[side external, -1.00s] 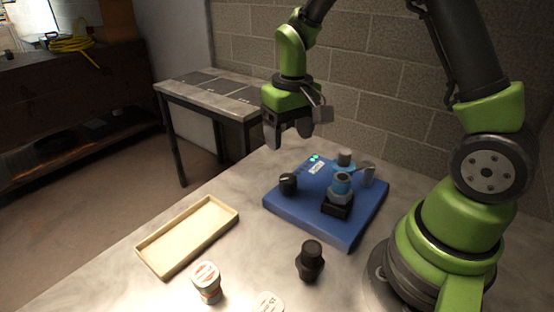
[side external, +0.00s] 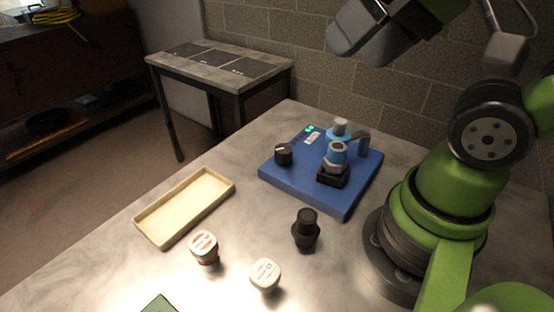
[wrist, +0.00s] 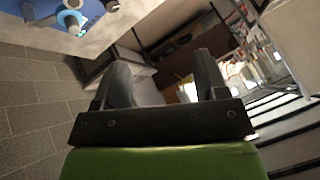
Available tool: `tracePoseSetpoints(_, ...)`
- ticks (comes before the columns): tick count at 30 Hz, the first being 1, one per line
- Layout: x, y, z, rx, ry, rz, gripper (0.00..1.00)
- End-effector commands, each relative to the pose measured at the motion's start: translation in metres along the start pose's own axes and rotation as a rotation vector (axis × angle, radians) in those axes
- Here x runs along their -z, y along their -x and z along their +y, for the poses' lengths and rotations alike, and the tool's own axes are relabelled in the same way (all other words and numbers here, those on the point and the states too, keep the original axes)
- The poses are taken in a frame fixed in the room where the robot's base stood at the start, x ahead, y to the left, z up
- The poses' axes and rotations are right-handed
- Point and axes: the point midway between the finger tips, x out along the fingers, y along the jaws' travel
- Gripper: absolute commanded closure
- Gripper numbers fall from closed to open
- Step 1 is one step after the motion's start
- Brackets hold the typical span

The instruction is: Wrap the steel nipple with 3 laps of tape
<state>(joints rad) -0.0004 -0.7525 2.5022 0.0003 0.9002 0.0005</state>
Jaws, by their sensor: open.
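My gripper (side external: 370,42) is high in the side external view, cut by its top edge, well clear of the table. Its two dark fingers (wrist: 163,78) are apart and empty in the wrist view. A short upright steel fitting (side external: 333,168), likely the nipple, stands in a black holder (side external: 331,179) on a blue base plate (side external: 302,190). It has a blue band with a dark open top; I cannot tell whether the band is tape. A blue, grey-topped cylinder (side external: 340,129) stands just behind it. Part of the blue plate also shows top left in the wrist view (wrist: 38,38).
A black knob (side external: 283,154) and green lights sit on the plate. In front are a black fitting (side external: 306,230), two white-lidded jars (side external: 204,246) (side external: 265,274), a shallow tan tray (side external: 185,207) and a green item's corner (side external: 160,304). Clear table lies between tray and plate.

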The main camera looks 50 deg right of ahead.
Motion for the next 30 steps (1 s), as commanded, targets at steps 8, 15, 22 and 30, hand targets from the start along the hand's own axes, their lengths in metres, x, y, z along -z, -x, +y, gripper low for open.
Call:
tracePoseSetpoints(8, 0.000, 0.000, 0.000, 0.000, 0.000, 0.000, 0.33)
tracePoseSetpoints(15, 0.001, 0.000, 0.000, -0.001, 0.001, -0.001, 0.33)
tracePoseSetpoints(22, 0.022, -0.009, -0.003, -0.058, 0.059, -0.092, 0.33)
tracePoseSetpoints(30, 0.075, -0.058, 0.001, -0.191, 0.227, -0.358, 0.33)
